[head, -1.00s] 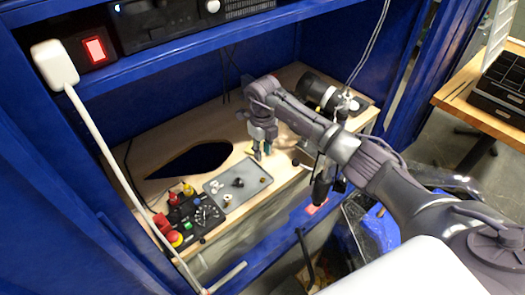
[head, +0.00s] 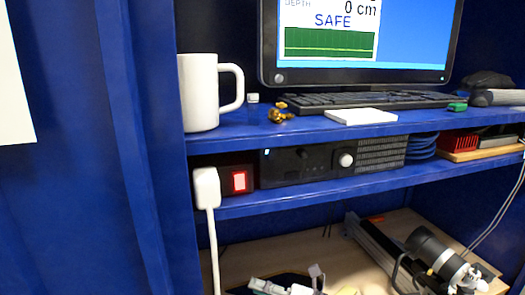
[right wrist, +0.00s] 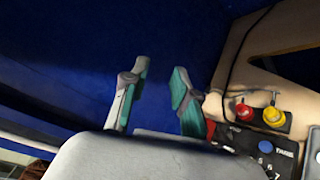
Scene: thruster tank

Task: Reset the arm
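My right gripper (head: 290,282) shows at the bottom edge of the head view, low over the wooden worktop and partly cut off. In the right wrist view its two teal-padded fingers (right wrist: 160,88) stand apart with nothing between them. Dark blue cabinet wall lies behind them. A black control box (right wrist: 262,138) with a red knob (right wrist: 245,111) and a yellow knob (right wrist: 273,117) is close to the right finger in that view; I cannot tell whether they touch. My left gripper is in neither current view.
The blue cabinet has a shelf with a white mug (head: 201,95), keyboard (head: 365,102) and monitor (head: 365,40). A lower shelf holds a black rack unit (head: 325,160). A white plug (head: 206,188) and cable hang at left. A black cylinder (head: 432,250) lies on the worktop.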

